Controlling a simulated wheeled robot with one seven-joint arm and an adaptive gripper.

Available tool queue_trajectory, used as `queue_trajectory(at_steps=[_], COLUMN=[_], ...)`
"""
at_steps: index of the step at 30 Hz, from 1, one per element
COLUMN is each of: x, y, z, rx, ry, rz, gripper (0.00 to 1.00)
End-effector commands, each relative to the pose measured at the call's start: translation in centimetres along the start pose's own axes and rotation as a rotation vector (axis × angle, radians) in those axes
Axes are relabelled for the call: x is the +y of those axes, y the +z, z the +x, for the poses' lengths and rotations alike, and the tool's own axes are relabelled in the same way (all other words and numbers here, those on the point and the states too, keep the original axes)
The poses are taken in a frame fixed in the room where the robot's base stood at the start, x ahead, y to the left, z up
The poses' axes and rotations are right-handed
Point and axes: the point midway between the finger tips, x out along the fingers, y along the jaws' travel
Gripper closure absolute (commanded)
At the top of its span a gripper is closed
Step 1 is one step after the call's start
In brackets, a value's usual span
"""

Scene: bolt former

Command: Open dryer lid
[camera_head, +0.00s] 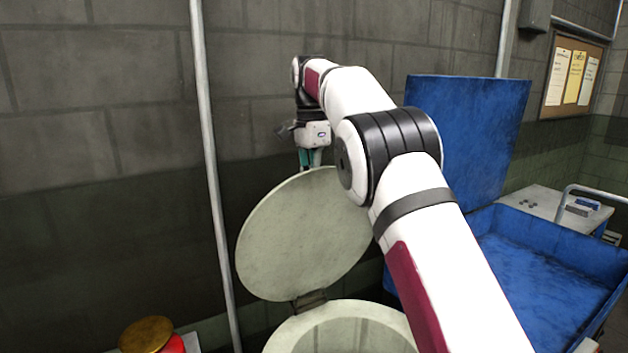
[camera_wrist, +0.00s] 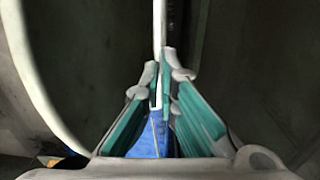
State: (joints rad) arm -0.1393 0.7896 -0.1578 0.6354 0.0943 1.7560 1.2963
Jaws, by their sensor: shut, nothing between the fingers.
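The round pale dryer lid (camera_head: 300,235) stands raised and tilted back toward the wall on its hinge (camera_head: 309,301). The dryer drum (camera_head: 285,335) is below it, with its mouth uncovered; its lower part is out of the picture. My gripper (camera_head: 311,160) is behind the lid's upper edge, pointing down, and the lid partly hides its fingers. In the wrist view its teal fingers (camera_wrist: 165,60) are shut and empty. A pale curved rim (camera_wrist: 38,85) at left there looks like the lid's edge. I cannot tell whether the fingers touch the lid.
A blue bin (camera_head: 545,275) with a raised blue panel (camera_head: 468,140) stands at the right. A vertical pipe (camera_head: 212,160) runs along the block wall left of the lid. A gold-topped red button (camera_head: 147,335) is at the bottom left. A white table (camera_head: 545,203) stands behind the bin.

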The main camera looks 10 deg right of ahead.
Motion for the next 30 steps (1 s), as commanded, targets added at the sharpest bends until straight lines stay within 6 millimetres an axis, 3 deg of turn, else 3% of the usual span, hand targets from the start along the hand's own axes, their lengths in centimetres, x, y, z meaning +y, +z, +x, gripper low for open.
queue_trajectory(at_steps=[1, 3, 4, 22, 30], x=[-0.2, -0.2, -0.2, 0.0, 1.7], y=[0.3, 0.3, 0.3, 0.3, 0.2], z=[2.5, 2.5, 2.5, 2.4, 2.3], rx=[-0.016, -0.016, -0.016, -0.015, -0.015], ry=[0.044, 0.044, 0.044, 0.042, 0.042], rz=[-0.005, -0.005, -0.005, -0.002, -0.001], gripper=[0.87, 0.71, 0.70, 0.70, 0.70])
